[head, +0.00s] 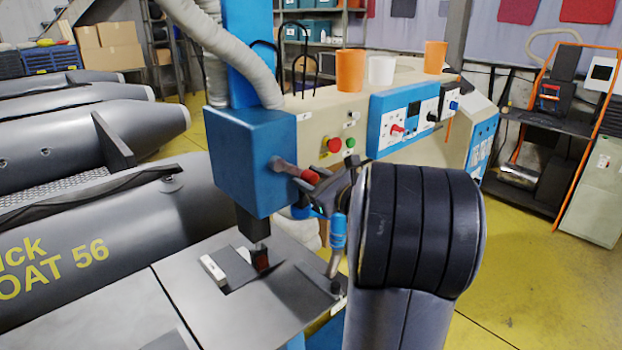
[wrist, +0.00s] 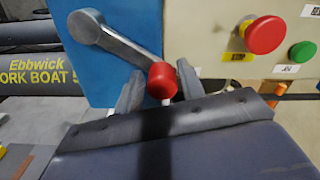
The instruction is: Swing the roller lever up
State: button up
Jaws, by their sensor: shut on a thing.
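The roller lever (head: 288,168) is a grey arm on the side of the blue machine head (head: 245,160), with a red knob (head: 309,177) at its end. In the wrist view the lever (wrist: 122,45) runs from its pivot at upper left down to the red knob (wrist: 162,78) at lower right. My gripper (wrist: 160,86) has one finger on each side of the knob and is shut on it. In the head view my gripper (head: 318,184) is partly hidden behind my arm.
A red button (wrist: 263,35) and a green button (wrist: 302,51) sit on the cream panel right of the lever. Below the head is a grey worktable (head: 240,310). Grey inflatable boats (head: 110,230) lie at left. Cups (head: 381,70) stand on the machine. Yellow floor is open at right.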

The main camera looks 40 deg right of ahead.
grip_shut()
jog(key=shift+d+r, duration=0.1)
jog(key=shift+r, duration=0.05)
